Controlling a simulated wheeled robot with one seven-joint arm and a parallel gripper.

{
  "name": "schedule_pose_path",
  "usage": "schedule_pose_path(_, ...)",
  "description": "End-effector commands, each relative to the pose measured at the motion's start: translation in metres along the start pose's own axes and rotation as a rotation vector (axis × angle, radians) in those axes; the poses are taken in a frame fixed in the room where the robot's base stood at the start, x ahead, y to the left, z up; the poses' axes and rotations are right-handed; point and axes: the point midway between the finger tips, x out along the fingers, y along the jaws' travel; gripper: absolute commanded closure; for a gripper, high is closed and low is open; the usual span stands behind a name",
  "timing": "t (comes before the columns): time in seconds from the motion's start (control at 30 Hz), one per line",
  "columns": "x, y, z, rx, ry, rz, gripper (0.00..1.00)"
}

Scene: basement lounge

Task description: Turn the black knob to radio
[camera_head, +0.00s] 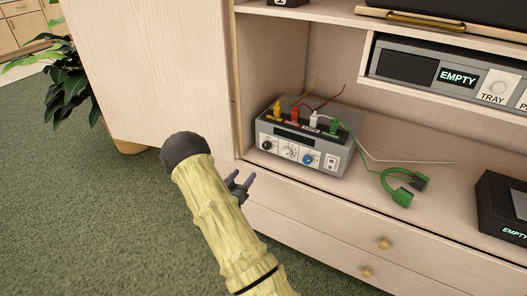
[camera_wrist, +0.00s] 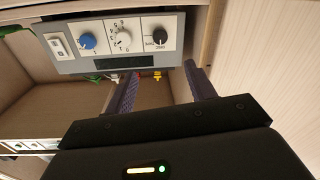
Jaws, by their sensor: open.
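The black knob (camera_head: 267,145) is at the left end of the front panel of a grey box (camera_head: 318,165) on the cabinet's lower shelf. In the wrist view, which is turned upside down, the black knob (camera_wrist: 160,36) is on the right of the panel, with small lettering I cannot read surely. Its pointer setting is unclear. My gripper (camera_head: 240,183) is in front of the box, left of and below the knob in the head view. In the wrist view its fingers (camera_wrist: 160,73) are apart and empty, pointing toward the panel, not around the knob.
A white dial (camera_head: 289,152), a blue knob (camera_head: 307,159) and a white switch plate (camera_head: 331,162) share the panel. Coloured plugs and wires top the box. Green headphones (camera_head: 402,187) and a black box (camera_head: 503,205) lie right. A cabinet door (camera_head: 150,70) stands left.

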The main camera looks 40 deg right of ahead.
Motion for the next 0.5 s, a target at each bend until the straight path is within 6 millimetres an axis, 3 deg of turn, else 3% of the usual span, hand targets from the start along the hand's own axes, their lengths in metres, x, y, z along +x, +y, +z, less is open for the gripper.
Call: schedule_pose_path(0.5, 0.082, 0.001, 0.001, 0.003, 0.002, 0.003, 0.45)
